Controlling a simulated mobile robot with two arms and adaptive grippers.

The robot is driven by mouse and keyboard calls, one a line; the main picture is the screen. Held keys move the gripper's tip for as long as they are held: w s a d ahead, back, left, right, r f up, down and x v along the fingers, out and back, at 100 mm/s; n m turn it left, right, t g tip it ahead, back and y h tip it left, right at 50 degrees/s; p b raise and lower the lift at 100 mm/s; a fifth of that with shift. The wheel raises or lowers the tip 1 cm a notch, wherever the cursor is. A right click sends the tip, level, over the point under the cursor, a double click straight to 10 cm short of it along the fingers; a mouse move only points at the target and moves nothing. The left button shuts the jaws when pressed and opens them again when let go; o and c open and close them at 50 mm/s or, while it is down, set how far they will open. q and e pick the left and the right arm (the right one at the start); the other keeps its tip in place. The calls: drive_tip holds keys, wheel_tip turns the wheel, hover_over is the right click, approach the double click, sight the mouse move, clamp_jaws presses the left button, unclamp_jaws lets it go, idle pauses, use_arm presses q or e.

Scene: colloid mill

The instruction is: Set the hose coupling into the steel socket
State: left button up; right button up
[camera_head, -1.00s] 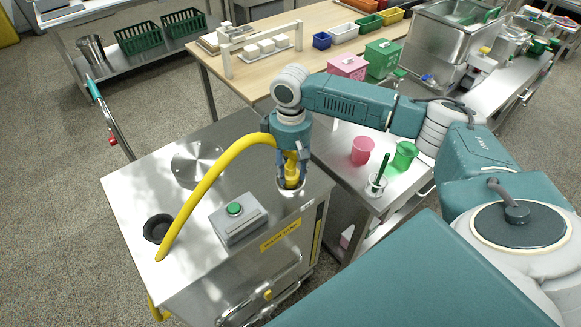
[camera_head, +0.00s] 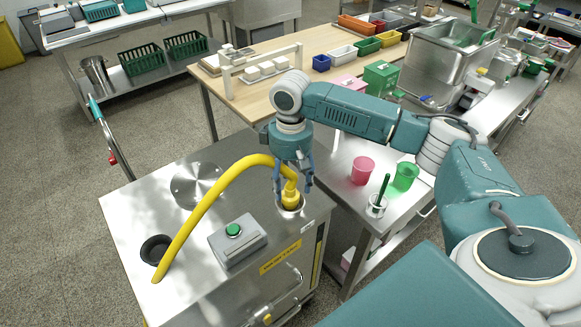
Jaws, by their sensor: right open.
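The yellow hose (camera_head: 207,192) arches up from the left front of the steel machine top and comes down at its right side. Its yellow coupling (camera_head: 290,194) stands about upright in the steel socket (camera_head: 291,209) at the machine's right edge. The coupling's lower end is hidden inside the socket. My right gripper (camera_head: 293,188) points down over the coupling, its fingers spread on either side and apart from it. My left gripper is out of view.
A grey box with a green button (camera_head: 233,230) stands on the machine top beside the hose. A black ring (camera_head: 156,249) and a round steel lid (camera_head: 196,184) are to the left. Right of the machine, a steel table holds a pink cup (camera_head: 362,170) and a green cup (camera_head: 405,176).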

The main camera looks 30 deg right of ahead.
wheel_tip(320, 180, up, 9)
drive_tip(key=b, duration=0.1)
drive_tip(key=shift+f, duration=0.1)
idle(0.4)
